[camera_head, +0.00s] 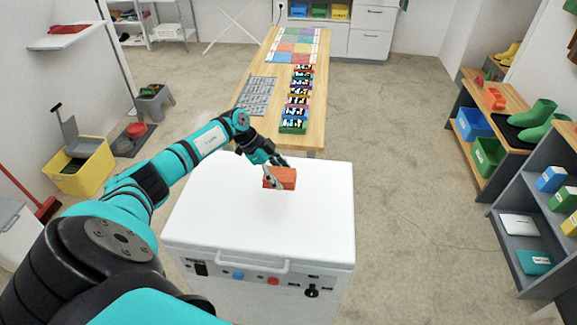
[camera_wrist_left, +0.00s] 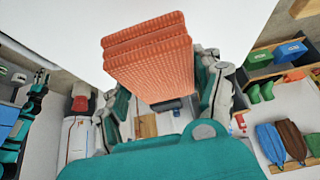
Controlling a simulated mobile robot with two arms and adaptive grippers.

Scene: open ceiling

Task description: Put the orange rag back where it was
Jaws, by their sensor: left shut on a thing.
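The orange rag (camera_head: 282,178) is a small folded, ribbed block, seen above the white lid of the chest (camera_head: 315,225) in the head view. Whether it touches the lid is hard to tell. My left gripper (camera_head: 274,171) is shut on the rag. In the left wrist view the rag (camera_wrist_left: 150,55) shows large, with layered folds, beyond the left gripper's fingers (camera_wrist_left: 165,90).
A wooden table (camera_head: 262,68) with coloured cards and boxes stands behind the chest. A wall shelf (camera_head: 65,40) at upper left bears a red folded thing. A yellow bin (camera_head: 80,172) stands left. Shelves with green boots (camera_head: 540,115) stand right. Floor right of the chest is clear.

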